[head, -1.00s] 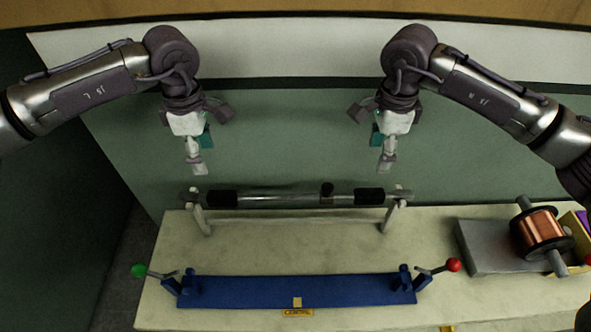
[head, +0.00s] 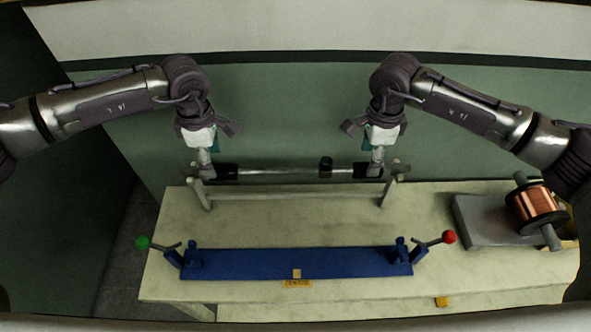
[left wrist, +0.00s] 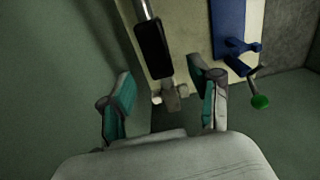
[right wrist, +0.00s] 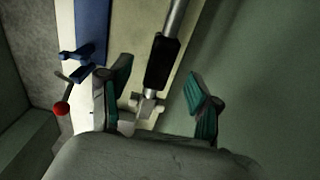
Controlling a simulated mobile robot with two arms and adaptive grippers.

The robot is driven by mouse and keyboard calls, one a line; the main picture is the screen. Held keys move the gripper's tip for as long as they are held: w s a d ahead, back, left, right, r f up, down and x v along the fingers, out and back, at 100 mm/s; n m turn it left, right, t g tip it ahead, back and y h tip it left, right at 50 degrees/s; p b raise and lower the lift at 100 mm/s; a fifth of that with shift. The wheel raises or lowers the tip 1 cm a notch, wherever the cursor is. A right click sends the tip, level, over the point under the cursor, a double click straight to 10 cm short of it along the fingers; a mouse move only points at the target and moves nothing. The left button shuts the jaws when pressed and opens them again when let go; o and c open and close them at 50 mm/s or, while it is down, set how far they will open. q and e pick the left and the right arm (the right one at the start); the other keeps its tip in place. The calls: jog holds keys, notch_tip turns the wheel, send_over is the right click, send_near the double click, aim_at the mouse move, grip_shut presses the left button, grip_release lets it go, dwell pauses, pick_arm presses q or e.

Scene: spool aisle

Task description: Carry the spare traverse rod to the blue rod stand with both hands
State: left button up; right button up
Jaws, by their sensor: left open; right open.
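The traverse rod (head: 290,170) is a grey bar with black sleeves near both ends and a dark collar right of its middle. It lies level on a pale rack (head: 290,187) at the back of the bench. My left gripper (head: 205,172) is open at the rod's left end, by the left sleeve (left wrist: 154,45). My right gripper (head: 377,171) is open at the right end, by the right sleeve (right wrist: 162,62). In both wrist views the rod end shows between the spread fingers; contact cannot be told. The blue rod stand (head: 345,262) is empty in front, with open-looking cradles.
The blue stand has a green-knobbed lever (head: 143,242) at left and a red-knobbed lever (head: 449,237) at right. A copper spool (head: 535,208) sits on a grey block (head: 480,222) at right. A green wall (head: 290,110) stands close behind the rack.

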aim_at(216, 168)
pick_arm(q)
jog(key=shift+f, duration=2.15)
pick_arm(e)
jog(key=shift+f, duration=2.2)
pick_arm(q)
jog(key=shift+w, duration=0.1)
grip_shut()
pick_arm(e)
grip_shut()
jog(key=shift+w, duration=0.1)
pick_arm(q)
jog(key=shift+r, duration=0.1)
pick_arm(e)
jog(key=shift+r, duration=0.15)
